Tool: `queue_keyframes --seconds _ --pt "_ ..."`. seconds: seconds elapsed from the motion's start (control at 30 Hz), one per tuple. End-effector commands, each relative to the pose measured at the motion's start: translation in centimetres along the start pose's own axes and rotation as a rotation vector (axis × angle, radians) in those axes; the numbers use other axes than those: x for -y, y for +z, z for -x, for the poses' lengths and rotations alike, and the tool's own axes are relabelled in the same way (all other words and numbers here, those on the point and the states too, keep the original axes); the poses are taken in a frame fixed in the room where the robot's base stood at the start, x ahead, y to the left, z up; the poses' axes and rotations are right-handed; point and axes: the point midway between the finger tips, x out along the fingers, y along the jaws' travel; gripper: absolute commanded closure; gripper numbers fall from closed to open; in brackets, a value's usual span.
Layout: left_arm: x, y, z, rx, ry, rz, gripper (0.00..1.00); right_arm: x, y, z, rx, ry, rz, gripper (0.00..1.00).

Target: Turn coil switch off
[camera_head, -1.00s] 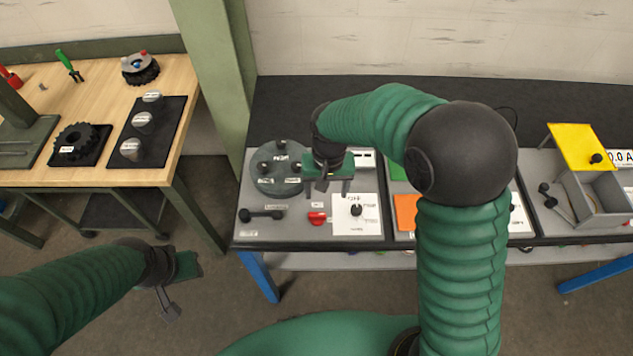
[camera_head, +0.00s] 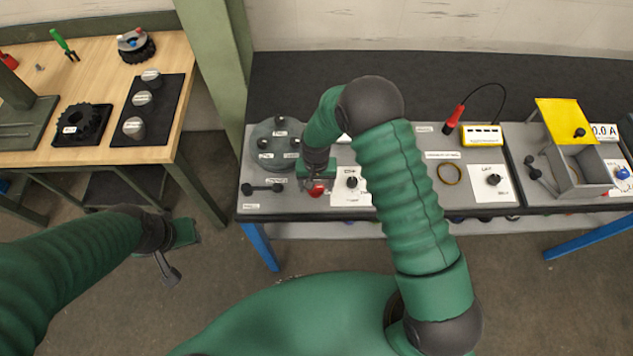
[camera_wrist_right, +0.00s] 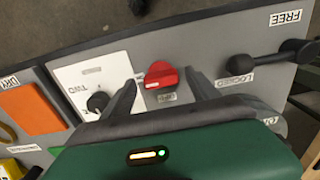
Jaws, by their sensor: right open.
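A red rotary knob (camera_head: 317,189) sits at the front edge of the grey panel on the bench; its small label is not readable. In the right wrist view the red knob (camera_wrist_right: 161,74) lies between the spread fingers of my right gripper (camera_wrist_right: 161,80). The gripper is open and apparently not touching the knob. In the head view my right gripper (camera_head: 317,181) is right over the knob and partly hides it. My left gripper (camera_head: 182,240) hangs over the floor at the left, away from the bench; its finger opening is unclear.
Beside the red knob are a black knob on a white plate (camera_wrist_right: 97,101) and a black lever (camera_head: 262,188). A round disc (camera_head: 262,130) with several black knobs stands behind. A yellow meter (camera_head: 482,136) and a yellow-lidded box (camera_head: 585,170) are at the right.

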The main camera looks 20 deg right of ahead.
Motion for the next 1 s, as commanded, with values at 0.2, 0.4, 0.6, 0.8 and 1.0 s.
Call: queue_keyframes --seconds 0.2,0.4,0.6,0.8,1.0 --pt "0.02 0.01 0.00 0.000 0.000 0.001 0.64 -0.08 -0.16 -0.23 -0.001 -0.001 0.000 0.31" --pt "0.02 0.01 0.00 0.000 0.000 0.001 0.64 -0.17 -0.17 -0.22 0.000 -0.002 -0.001 0.52" --pt "0.01 0.01 0.00 0.000 0.000 0.000 0.64 -0.11 -0.15 -0.17 -0.001 -0.001 -0.001 0.78" --pt "0.01 0.01 0.00 0.000 0.000 0.000 0.64 -0.18 -0.18 -0.15 -0.001 0.000 0.000 0.93" --pt "0.01 0.04 -0.16 0.000 0.000 0.000 0.64 -0.13 -0.18 -0.17 -0.002 -0.001 0.027 0.93"
